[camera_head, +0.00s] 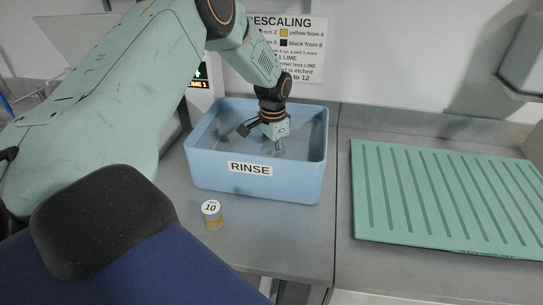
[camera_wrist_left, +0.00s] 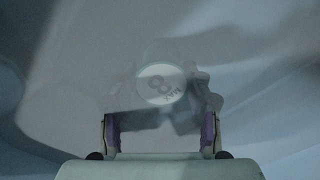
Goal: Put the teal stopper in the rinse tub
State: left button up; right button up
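The blue rinse tub (camera_head: 297,184) stands on the grey counter with its RINSE label facing me. My left gripper (camera_head: 272,149) points down inside the tub. In the left wrist view, the left gripper (camera_wrist_left: 160,118) has its fingers spread apart. My right gripper is not in view.
A stopper with a white top marked 10 (camera_head: 212,213) and a yellow body stands on the counter in front of the tub. A ribbed green mat (camera_head: 440,197) lies on the right. A descaling sign (camera_head: 300,45) hangs behind the tub. The counter between tub and mat is clear.

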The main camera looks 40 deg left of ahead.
aim_at(272, 153)
pick_arm(q)
jog(key=shift+o, duration=0.8)
jog(key=shift+d+r, duration=0.15)
jog(key=shift+d, duration=0.05)
jog(key=shift+o, duration=0.3)
jog(key=shift+s+d+r, duration=0.1)
jog(key=shift+s+r, duration=0.1)
jog(key=shift+s, duration=0.05)
jog(key=shift+a+f, duration=0.1)
jog(key=shift+a, duration=0.2)
jog(key=shift+w, duration=0.15)
notch_tip(272, 153, up, 11)
jog(key=shift+d+f, duration=0.1)
jog(key=shift+f, duration=0.05)
jog(key=shift+d+r, duration=0.15)
jog(key=shift+r, duration=0.6)
